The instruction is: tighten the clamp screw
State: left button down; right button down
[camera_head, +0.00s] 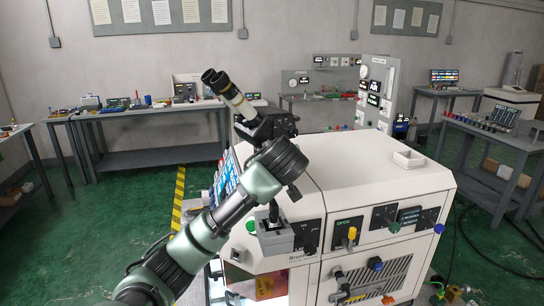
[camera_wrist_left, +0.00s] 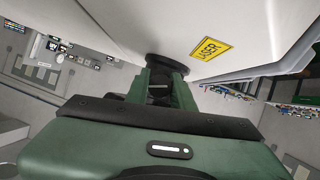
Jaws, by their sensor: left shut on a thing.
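My left arm comes in from the lower left of the head view and ends in a black wrist (camera_head: 278,165) over the front left part of the white machine (camera_head: 375,160). In the left wrist view, my left gripper (camera_wrist_left: 162,80) has its green fingers on a dark round part (camera_wrist_left: 167,61) against the white housing. This may be the clamp screw, but its shape is mostly hidden by the fingers. In the head view the fingertips cannot be made out. A grey block (camera_head: 274,242) with a dark upright part is on the machine's front edge. My right gripper is not in view.
A black microscope head with eyepieces (camera_head: 232,95) stands close behind my wrist. The front panel has a yellow knob (camera_head: 350,236) and other knobs. A small white tray (camera_head: 408,158) sits on the machine top. A yellow LASER label (camera_wrist_left: 211,49) is beside the gripper.

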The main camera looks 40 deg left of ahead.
pick_arm(q)
jog(key=shift+f, duration=0.3)
jog(key=c, duration=1.5)
grip_release()
jog(key=shift+r, duration=0.1)
jog(key=b+v, duration=0.3)
jog(key=v, duration=0.3)
jog(key=shift+s+d, duration=0.15)
jog(key=shift+d, duration=0.1)
jog(key=shift+s+d+r, duration=0.3)
jog(key=shift+s+r, duration=0.05)
jog(key=shift+s, duration=0.05)
